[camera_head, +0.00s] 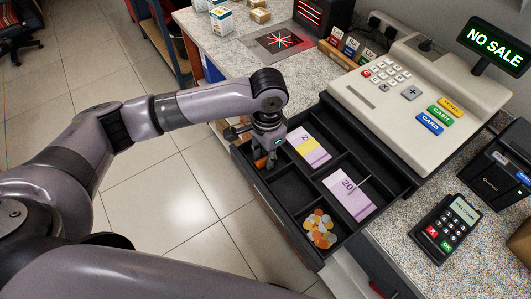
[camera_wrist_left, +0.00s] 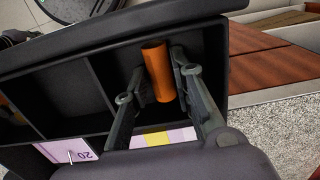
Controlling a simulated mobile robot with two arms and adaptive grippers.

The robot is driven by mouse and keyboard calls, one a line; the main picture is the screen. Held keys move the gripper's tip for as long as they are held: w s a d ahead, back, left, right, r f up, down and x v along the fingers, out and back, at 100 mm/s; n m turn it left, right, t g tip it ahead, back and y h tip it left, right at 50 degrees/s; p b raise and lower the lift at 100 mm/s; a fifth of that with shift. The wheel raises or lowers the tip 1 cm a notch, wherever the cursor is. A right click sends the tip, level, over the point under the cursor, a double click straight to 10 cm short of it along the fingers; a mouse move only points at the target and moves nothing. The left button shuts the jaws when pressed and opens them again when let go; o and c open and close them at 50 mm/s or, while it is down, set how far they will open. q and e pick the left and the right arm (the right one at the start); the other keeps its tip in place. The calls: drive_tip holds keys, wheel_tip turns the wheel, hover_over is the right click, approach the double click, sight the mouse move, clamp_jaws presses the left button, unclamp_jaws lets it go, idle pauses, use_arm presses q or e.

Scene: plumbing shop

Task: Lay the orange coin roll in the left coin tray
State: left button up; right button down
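The orange coin roll (camera_head: 261,163) is under my left gripper (camera_head: 265,158), at the leftmost front compartment of the open cash drawer. In the left wrist view the orange coin roll (camera_wrist_left: 158,72) is between the two fingers of my left gripper (camera_wrist_left: 160,72), which appear to touch its sides. The gripper looks shut on it. The left coin tray (camera_wrist_left: 190,35) is this dark compartment, with the roll over or inside it; I cannot tell whether the roll touches its floor. My right gripper is out of view.
The middle front compartment (camera_head: 291,188) is empty; the one to its right holds loose coins (camera_head: 319,229). Banknotes (camera_head: 309,146) lie in the back compartments. The cash register (camera_head: 397,95) stands behind the drawer, and a card terminal (camera_head: 447,226) at the right.

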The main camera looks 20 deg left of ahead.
use_arm(q)
drive_tip(key=o, duration=0.3)
drive_tip(key=shift+o, duration=0.2)
drive_tip(key=shift+r, duration=0.2)
wheel_tip(320, 180, up, 13)
drive_tip(key=b, duration=0.2)
drive_tip(key=shift+w, duration=0.15)
drive_tip(key=shift+d+f, duration=0.15)
